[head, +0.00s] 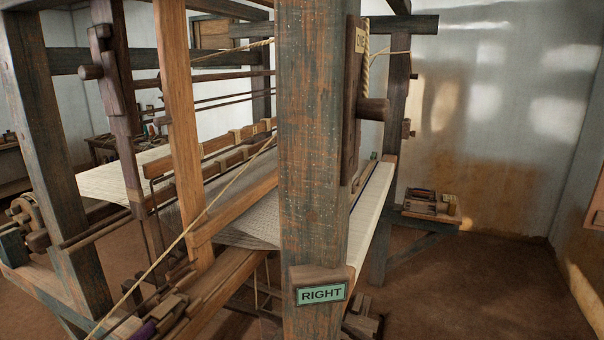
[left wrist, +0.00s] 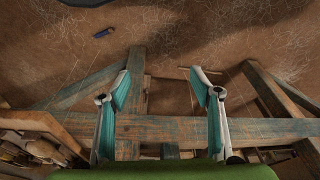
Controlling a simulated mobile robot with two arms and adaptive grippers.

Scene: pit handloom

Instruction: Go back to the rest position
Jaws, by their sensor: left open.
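My left gripper (left wrist: 160,92) is open and empty in the left wrist view, its two teal-padded fingers spread apart. Below it are worn wooden beams (left wrist: 200,130) of a frame and the brown floor. Neither gripper shows in the head view. The head view is filled by the handloom, with a thick weathered post (head: 315,160) close in front. A green sign (head: 321,293) reading "RIGHT" is fixed low on this post. White warp threads and cloth (head: 372,215) stretch behind it. My right gripper is in neither view.
A taut rope (head: 185,232) runs diagonally across the loom's left side. A small bench (head: 430,222) with wooden items stands behind at the right. The earthen floor (head: 480,290) at the right is clear up to the wall. A small dark-blue object (left wrist: 103,33) lies on the floor.

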